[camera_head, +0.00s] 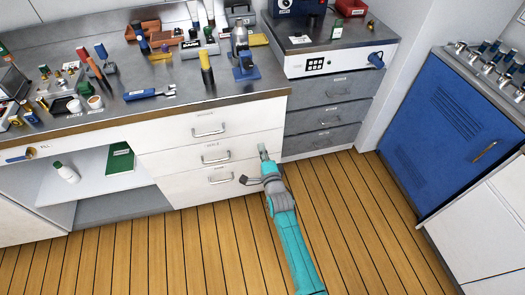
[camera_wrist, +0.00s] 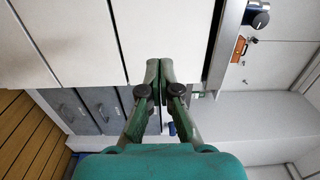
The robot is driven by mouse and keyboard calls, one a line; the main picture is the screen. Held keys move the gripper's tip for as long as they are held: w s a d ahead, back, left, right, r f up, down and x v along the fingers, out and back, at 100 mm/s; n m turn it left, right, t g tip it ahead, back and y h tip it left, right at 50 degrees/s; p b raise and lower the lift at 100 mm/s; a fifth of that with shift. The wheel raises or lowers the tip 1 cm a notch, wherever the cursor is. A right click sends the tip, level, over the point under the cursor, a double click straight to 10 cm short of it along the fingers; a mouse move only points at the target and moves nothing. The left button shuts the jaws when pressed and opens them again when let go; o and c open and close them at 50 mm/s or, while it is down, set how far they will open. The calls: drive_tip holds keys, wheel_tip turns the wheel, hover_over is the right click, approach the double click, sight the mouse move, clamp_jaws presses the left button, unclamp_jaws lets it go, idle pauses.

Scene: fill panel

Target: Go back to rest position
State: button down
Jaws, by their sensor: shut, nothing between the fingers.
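My gripper (camera_head: 263,150) is at the end of my teal arm, in front of the white drawers and below the worktop edge in the head view. In the wrist view my gripper (camera_wrist: 160,66) has its two fingertips together with nothing between them. The white drawer front (camera_head: 245,148) is behind it in the head view; I cannot tell how far apart they are.
The steel worktop (camera_head: 190,95) holds several tools. Grey drawers (camera_head: 330,118) stand right of the white ones, and a blue cabinet (camera_head: 440,130) is at the far right. An open shelf (camera_head: 95,185) holds a white bottle and a green book. The wooden floor (camera_head: 150,255) is clear.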

drive_tip(key=shift+s+d, duration=0.1)
drive_tip(key=shift+s, duration=0.15)
drive_tip(key=s+d+f+n+h, duration=0.15)
drive_tip(key=s+d, duration=0.35)
drive_tip(key=s, duration=0.5)
drive_tip(key=s+d+f+n+g, duration=0.1)
drive_tip(key=s+d+f+n, duration=0.3)
drive_tip(key=s, duration=0.6)
drive_tip(key=s+d+n+h, duration=0.1)
drive_tip(key=s+d, duration=0.4)
drive_tip(key=s, duration=0.6)
drive_tip(key=s+d+r+n+h, duration=0.1)
drive_tip(key=s+d+r+n, duration=0.2)
drive_tip(key=s+r, duration=0.6)
drive_tip(key=s+d+r+n+g+h, duration=0.1)
drive_tip(key=s+d+r+n, duration=0.2)
drive_tip(key=s+r, duration=0.6)
drive_tip(key=s+n, duration=0.2)
drive_tip(key=s, duration=0.5)
drive_tip(key=shift+s+r+g, duration=0.15)
drive_tip(key=shift+r+g, duration=0.1)
drive_tip(key=shift+g, duration=0.05)
drive_tip(key=shift+d+h, duration=0.1)
drive_tip(key=shift+h, duration=0.15)
